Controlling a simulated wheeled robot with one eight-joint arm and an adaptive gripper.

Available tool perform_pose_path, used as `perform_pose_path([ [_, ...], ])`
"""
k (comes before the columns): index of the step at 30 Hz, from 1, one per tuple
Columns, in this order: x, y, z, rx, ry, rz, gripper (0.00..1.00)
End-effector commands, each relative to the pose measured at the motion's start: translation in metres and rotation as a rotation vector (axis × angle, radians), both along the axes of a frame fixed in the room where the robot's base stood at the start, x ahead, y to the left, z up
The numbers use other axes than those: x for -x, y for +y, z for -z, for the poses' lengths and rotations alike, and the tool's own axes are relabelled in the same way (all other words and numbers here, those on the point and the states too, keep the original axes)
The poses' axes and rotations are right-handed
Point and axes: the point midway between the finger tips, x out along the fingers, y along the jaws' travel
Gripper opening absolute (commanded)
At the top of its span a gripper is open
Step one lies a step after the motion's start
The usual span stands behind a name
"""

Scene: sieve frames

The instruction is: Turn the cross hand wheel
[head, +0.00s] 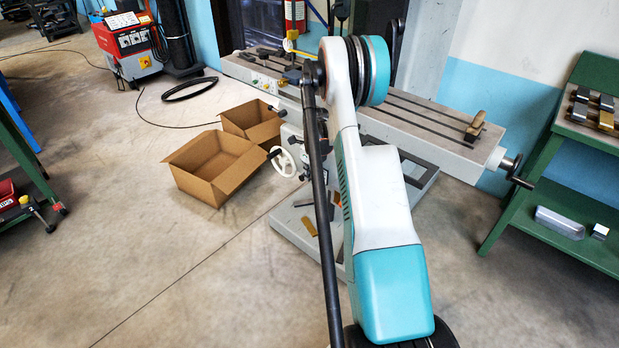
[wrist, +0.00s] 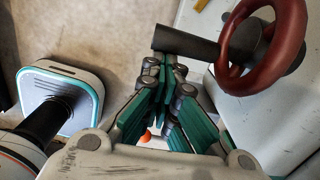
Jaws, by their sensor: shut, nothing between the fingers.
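In the wrist view a dark red ring-shaped hand wheel (wrist: 293,68) shows at the upper right, with a dark grey cylinder (wrist: 185,42) reaching left from it. My gripper (wrist: 170,62) is shut and empty, its fingertips just below that cylinder. Whether they touch it I cannot tell. In the head view a white hand wheel (head: 283,163) with a dark handle is on the front of the grey milling machine (head: 440,125). I cannot tell which wheel is the cross hand wheel. My arm hides part of the machine, and I cannot make out my gripper there.
Two open cardboard boxes (head: 214,170) stand on the floor left of the machine. A crank handle (head: 517,172) sticks out at the table's right end. A green shelf (head: 530,190) stands at the right. The floor in front on the left is clear.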

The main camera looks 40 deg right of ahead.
Motion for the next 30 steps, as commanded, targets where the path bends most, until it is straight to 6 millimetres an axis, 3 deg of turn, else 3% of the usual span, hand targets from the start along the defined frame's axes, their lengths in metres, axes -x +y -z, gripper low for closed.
perform_pose_path([
  [19,-0.005,-0.004,0.018,-0.025,-0.322,0.000,0.00],
  [30,-0.008,-0.004,0.023,-0.025,-0.315,-0.001,0.00],
])
